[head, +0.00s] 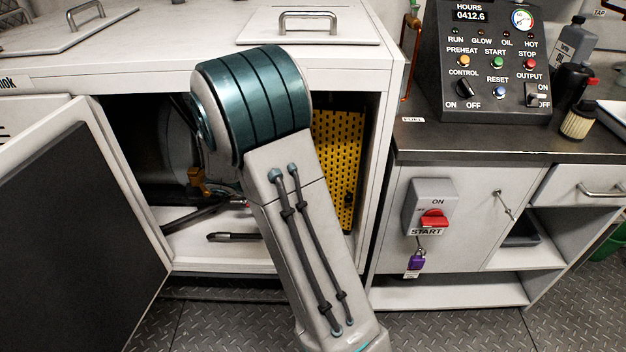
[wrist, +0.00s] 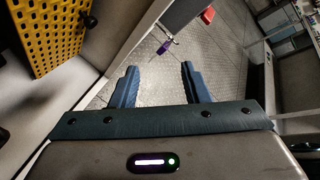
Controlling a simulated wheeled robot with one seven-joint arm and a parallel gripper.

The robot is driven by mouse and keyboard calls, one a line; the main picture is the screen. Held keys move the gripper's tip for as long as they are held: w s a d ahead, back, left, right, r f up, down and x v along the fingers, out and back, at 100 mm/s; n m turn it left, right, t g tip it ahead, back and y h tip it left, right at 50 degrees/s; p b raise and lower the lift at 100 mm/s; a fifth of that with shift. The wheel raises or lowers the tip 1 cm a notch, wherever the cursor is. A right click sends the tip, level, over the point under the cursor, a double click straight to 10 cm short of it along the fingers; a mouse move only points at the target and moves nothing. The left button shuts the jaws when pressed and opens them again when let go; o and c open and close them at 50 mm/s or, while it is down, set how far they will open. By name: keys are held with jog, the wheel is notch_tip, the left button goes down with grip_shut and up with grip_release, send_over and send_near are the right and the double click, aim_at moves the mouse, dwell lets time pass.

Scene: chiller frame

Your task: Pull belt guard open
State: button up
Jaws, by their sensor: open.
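The belt guard (head: 333,150) is a yellow perforated panel inside the right part of the open white cabinet. My arm hides its left part in the head view. A small dark knob (head: 348,198) sits near its right edge. In the wrist view the yellow guard (wrist: 42,35) is at the upper left, with the black knob (wrist: 89,20) by its edge. My gripper (wrist: 158,70) is open and empty, with its blue fingers apart. It is to the right of the guard in the wrist view and not touching it. The head view does not show my fingers.
The cabinet door (head: 75,215) stands open at the left. A control panel (head: 495,65) sits on the dark counter (head: 450,142) at the right. A red switch (head: 433,217) and a purple tag (head: 416,262) are on the counter's front. The metal floor (wrist: 225,62) beyond my fingers is clear.

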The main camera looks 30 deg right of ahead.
jog(key=s+a+r+m+t+y+p, duration=0.1)
jog(key=s+a+r+m+y+p, duration=0.4)
jog(key=s+r+m+p, duration=0.4)
jog(key=shift+s+a+r+m+t+p, duration=0.25)
jog(key=shift+a+r+m+t+p, duration=0.15)
jog(key=shift+r+m+p, duration=0.8)
jog(key=shift+r, duration=0.25)
jog(key=s+a+r+m+t+y+p, duration=0.1)
jog(key=a+r+m+t+y+p, duration=0.1)
jog(key=r, duration=0.5)
jog(key=s+a+r+m+t+y+p, duration=0.1)
jog(key=a+r+m+t+y+p, duration=0.2)
jog(key=a+r+m+y+p, duration=0.1)
notch_tip(320, 180, up, 3)
jog(key=a+m+p, duration=0.1)
jog(key=a+m, duration=0.1)
jog(key=m, duration=0.2)
jog(key=shift+s+a+r+m, duration=0.2)
jog(key=shift+s+a+m, duration=0.1)
jog(key=shift+s, duration=0.1)
jog(key=shift+o, duration=0.2)
jog(key=shift+a+r+t+p, duration=0.15)
jog(key=shift+r+t+p, duration=0.1)
jog(key=shift+t+p, duration=0.05)
jog(key=shift+c, duration=0.8)
